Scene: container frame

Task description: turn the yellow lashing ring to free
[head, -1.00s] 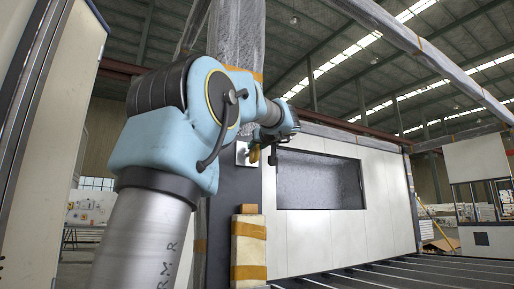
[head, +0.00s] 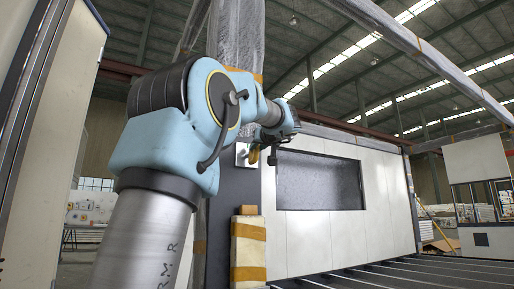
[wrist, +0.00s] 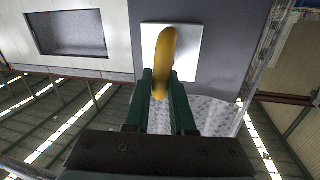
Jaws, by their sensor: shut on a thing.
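The yellow lashing ring (wrist: 164,50) stands out from a pale square plate (wrist: 188,62) in the wrist view. My gripper (wrist: 161,88) has its two green fingers on either side of the ring's lower part and is shut on it. In the head view the ring (head: 254,155) shows small in front of the plate (head: 242,154) on the dark post. My gripper's fingers are mostly hidden there behind my arm.
The dark post (head: 229,215) carries the plate. A white panel with a recessed grey window (head: 318,182) is to its right. A taped pale block (head: 248,250) stands below the plate. Plastic-wrapped beam (head: 238,40) rises above.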

